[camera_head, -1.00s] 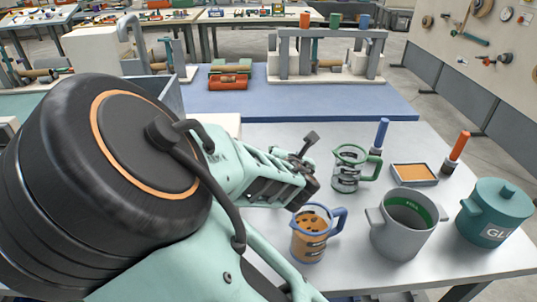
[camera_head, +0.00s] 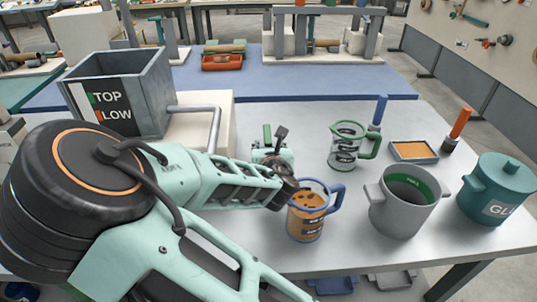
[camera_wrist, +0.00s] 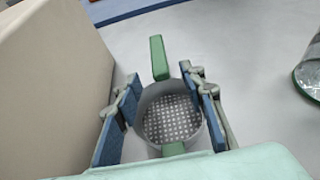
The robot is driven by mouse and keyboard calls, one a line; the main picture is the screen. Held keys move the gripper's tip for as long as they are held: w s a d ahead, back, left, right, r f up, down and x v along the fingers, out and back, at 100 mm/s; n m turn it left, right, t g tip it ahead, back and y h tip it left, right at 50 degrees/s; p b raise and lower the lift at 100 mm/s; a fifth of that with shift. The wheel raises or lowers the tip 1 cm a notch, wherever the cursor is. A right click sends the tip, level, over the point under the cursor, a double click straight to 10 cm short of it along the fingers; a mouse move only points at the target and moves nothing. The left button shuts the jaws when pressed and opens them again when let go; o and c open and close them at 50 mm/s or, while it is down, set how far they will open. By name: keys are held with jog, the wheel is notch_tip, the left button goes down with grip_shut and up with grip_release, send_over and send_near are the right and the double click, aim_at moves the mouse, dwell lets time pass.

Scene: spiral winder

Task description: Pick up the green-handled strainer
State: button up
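The strainer (camera_wrist: 172,115) is a grey round cup with a perforated bottom. In the wrist view one green handle (camera_wrist: 160,57) points away and another green piece shows at its near edge. My gripper (camera_wrist: 161,85) is open, with one blue-padded finger on each side of the cup. A gap shows at the left finger; the right finger is very close to the rim, and I cannot tell if it touches. In the head view a green upright piece (camera_head: 267,135), apparently the handle, shows behind my gripper; my arm hides most of the strainer.
A cream block (camera_head: 205,120) stands close left of the strainer, beside a grey bin marked TOP LOW (camera_head: 130,105). To the right are an orange-filled jug (camera_head: 305,222), a glass jug with a green handle (camera_head: 342,150), a grey pot (camera_head: 400,215) and a teal lidded pot (camera_head: 495,185).

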aim_at(268, 142)
jog(key=b+x, duration=0.1)
jog(key=x, duration=0.4)
jog(key=shift+w+f, duration=0.15)
jog(key=shift+w, duration=0.1)
grip_shut()
